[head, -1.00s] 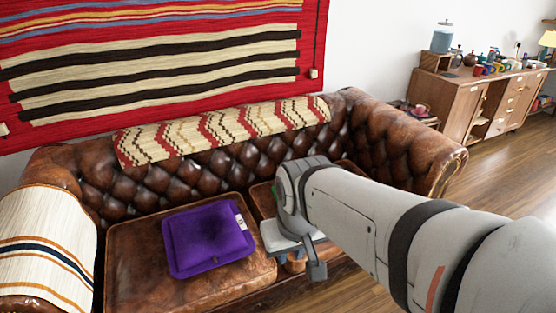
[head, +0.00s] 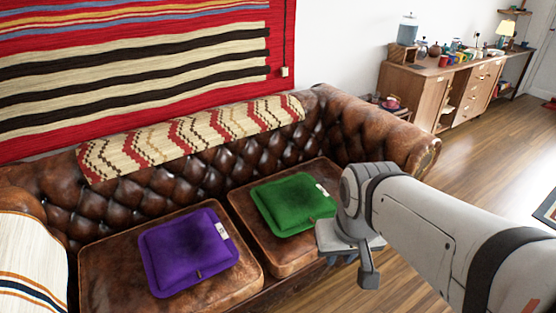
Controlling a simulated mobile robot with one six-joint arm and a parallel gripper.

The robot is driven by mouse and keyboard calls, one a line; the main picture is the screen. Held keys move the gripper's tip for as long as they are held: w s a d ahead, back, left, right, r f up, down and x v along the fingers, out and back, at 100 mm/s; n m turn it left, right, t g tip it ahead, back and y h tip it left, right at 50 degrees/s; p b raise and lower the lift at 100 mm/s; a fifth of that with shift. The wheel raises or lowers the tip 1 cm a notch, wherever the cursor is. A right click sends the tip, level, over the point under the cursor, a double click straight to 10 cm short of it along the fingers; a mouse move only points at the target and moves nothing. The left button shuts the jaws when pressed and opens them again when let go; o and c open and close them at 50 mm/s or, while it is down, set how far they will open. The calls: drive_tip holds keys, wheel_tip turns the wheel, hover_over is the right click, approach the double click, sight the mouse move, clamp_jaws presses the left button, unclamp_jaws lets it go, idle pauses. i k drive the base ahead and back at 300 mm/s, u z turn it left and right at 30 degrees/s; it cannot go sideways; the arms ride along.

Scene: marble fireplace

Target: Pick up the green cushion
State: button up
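The green cushion (head: 291,204) lies flat on the right seat of the brown leather sofa (head: 180,172). A white label shows at its right corner. A purple cushion (head: 188,252) lies on the left seat, apart from it. My arm comes in from the right, and its wrist is just right of the green cushion in the picture.
A patterned throw (head: 190,135) lies along the sofa's back. A striped cloth (head: 30,262) covers the left armrest. The right armrest (head: 412,150) rises behind my arm. A wooden sideboard (head: 432,96) with mugs and jars stands at the back right. Wooden floor (head: 490,165) is clear at right.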

sight(287, 204)
drive_tip(key=z, duration=0.05)
drive_tip(key=i, duration=1)
drive_tip(key=u, duration=0.05)
drive_tip(key=k, duration=1.3)
drive_tip(key=z, duration=0.45)
drive_tip(key=i, duration=1.55)
drive_tip(key=z, duration=0.4)
